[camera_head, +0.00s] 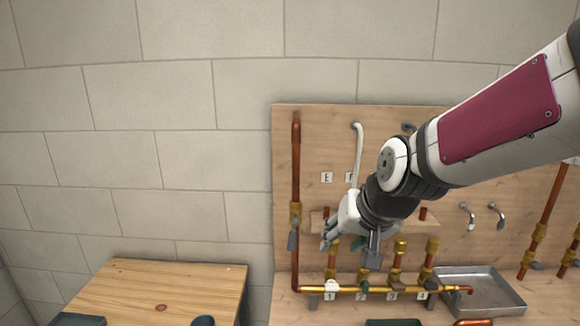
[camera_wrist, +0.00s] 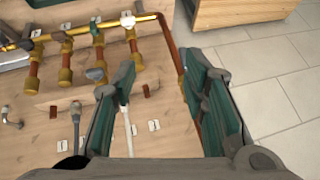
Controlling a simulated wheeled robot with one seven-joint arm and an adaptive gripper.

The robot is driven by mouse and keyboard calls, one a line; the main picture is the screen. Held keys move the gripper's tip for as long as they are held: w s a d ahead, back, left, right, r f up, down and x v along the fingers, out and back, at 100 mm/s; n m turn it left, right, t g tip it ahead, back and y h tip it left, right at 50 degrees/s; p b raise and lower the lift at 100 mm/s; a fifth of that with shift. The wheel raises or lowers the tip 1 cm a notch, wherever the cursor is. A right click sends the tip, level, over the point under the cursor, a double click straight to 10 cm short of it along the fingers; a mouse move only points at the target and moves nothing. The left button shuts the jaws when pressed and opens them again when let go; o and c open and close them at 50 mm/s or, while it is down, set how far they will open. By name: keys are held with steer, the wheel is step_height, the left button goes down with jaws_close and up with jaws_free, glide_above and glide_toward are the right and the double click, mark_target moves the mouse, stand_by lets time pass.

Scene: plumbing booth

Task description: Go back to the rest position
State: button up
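My gripper (camera_head: 335,236) is in front of the left part of the wooden pipe board (camera_head: 335,130), above the brass manifold pipe (camera_head: 345,289). My arm reaches in from the upper right and hides part of the board. In the wrist view, my gripper (camera_wrist: 158,78) has its two green-lined fingers well apart, with nothing held between them. The board, a white hose (camera_wrist: 130,135) and a copper pipe (camera_wrist: 171,50) show behind the fingers. I cannot tell the exact gap between the fingertips and the board.
Several upright fittings stand on the manifold above numbered tags. A metal tray (camera_head: 483,292) lies at the right. A wooden table (camera_head: 165,283) stands left of the board. The block wall (camera_head: 150,100) at upper left has free room before it.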

steer(key=s+d+r, duration=0.1)
steer(key=s+d, duration=0.2)
steer(key=s, duration=0.3)
steer(key=s+d+r+h, duration=0.1)
steer(key=s+d+r, duration=0.1)
steer(key=s, duration=0.5)
steer(key=s+d+r+n+g+h, duration=0.1)
steer(key=s+d+r, duration=0.1)
steer(key=s+d, duration=0.2)
steer(key=s, duration=0.3)
steer(key=shift+s, duration=0.2)
